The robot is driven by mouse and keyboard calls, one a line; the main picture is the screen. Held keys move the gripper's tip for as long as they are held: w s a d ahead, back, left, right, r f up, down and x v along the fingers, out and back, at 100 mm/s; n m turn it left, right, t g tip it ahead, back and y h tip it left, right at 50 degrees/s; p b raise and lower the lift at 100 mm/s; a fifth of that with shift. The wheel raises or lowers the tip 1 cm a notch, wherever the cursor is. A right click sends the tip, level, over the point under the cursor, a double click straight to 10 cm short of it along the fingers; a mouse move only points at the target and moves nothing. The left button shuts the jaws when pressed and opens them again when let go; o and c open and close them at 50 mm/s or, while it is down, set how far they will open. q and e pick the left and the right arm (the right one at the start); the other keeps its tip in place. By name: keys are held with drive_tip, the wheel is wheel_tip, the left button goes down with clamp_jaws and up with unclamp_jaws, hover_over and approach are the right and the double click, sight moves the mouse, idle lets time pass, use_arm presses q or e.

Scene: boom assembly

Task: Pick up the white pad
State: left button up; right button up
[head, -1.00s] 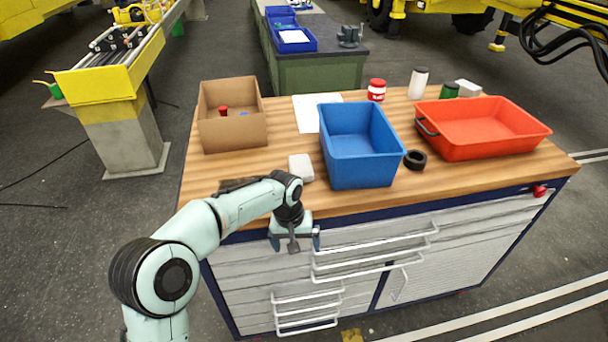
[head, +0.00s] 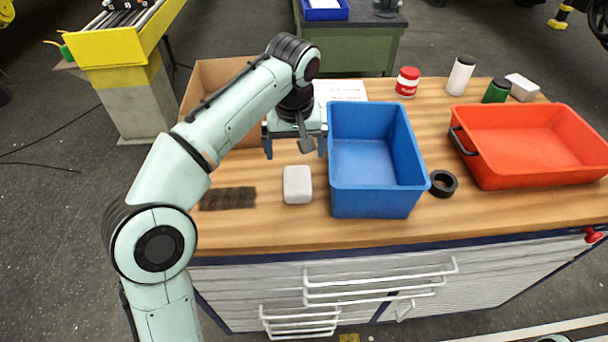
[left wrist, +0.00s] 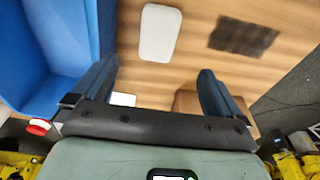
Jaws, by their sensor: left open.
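The white pad (head: 297,185) lies flat on the wooden bench top, just left of the blue bin. It also shows in the left wrist view (left wrist: 160,33), ahead of and between the fingers. My left gripper (head: 295,152) is open and empty, above the bench. In the head view it appears just beyond the pad; it is not touching it. In the left wrist view its two fingers (left wrist: 155,85) are spread wide apart. My right gripper is not in view.
The blue bin (head: 376,202) stands close right of the pad. A dark patch (head: 228,198) lies left of it. A cardboard box (head: 205,80) is behind my left arm. A black ring (head: 443,184) and a red tray (head: 485,176) are farther right.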

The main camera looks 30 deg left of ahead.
use_arm(q)
drive_tip(key=b, duration=0.1)
hover_over(297, 179)
drive_tip(key=s, duration=0.2)
drive_tip(key=f, duration=0.6)
drive_tip(key=shift+w+d+f, duration=0.1)
drive_tip(key=shift+w, duration=0.15)
drive_tip(key=f, duration=0.1)
drive_tip(key=w+f+b, duration=0.1)
drive_tip(key=f, duration=0.3)
drive_tip(key=shift+w+f, duration=0.25)
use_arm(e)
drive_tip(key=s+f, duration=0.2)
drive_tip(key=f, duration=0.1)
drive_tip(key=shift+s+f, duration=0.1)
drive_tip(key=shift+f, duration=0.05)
use_arm(q)
drive_tip(key=c, duration=1.1)
